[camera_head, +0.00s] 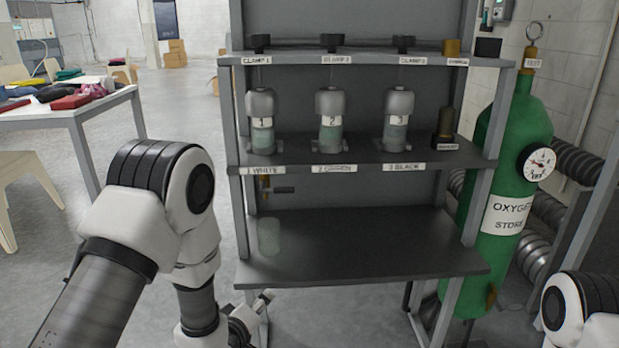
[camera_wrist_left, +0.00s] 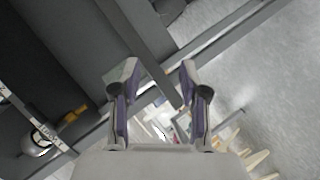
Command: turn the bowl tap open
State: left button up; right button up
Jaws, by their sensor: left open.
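A small brass tap (camera_head: 265,183) hangs below the middle shelf at its left end, under the "1 WHITE" label. A pale translucent bowl or jar (camera_head: 268,236) stands on the lower shelf beneath it. My left gripper (camera_head: 265,300) is low at the front left corner of the rack, below the tap and apart from it. In the left wrist view my left gripper (camera_wrist_left: 160,76) is open, with nothing between its fingers. A brass-coloured part (camera_wrist_left: 76,113), probably the tap, shows left of the fingers there. My right gripper is out of view.
Numbered bottles (camera_head: 331,120) stand on the middle shelf (camera_head: 360,152). The lower shelf (camera_head: 380,245) is mostly bare. A green oxygen cylinder (camera_head: 508,150) stands to the right. A cluttered white table (camera_head: 60,118) is at the left.

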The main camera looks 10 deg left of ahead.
aim_at(282, 193)
pick_arm(q)
jog(key=w+d+r+n+t+h+p, duration=0.1)
jog(key=w+r+n+t, duration=0.15)
jog(key=r, duration=0.75)
jog(key=w+d+r+n+t, duration=0.1)
jog(key=w+r+n+t, duration=0.2)
jog(key=r, duration=0.7)
jog(key=shift+m+t, duration=0.35)
jog(key=w, duration=0.2)
jog(key=w+r+b, duration=0.1)
jog(key=w, duration=0.2)
jog(key=w+r, duration=0.1)
jog(key=w, duration=0.2)
jog(key=shift+d, duration=0.15)
jog(key=shift+s, duration=0.1)
grip_shut()
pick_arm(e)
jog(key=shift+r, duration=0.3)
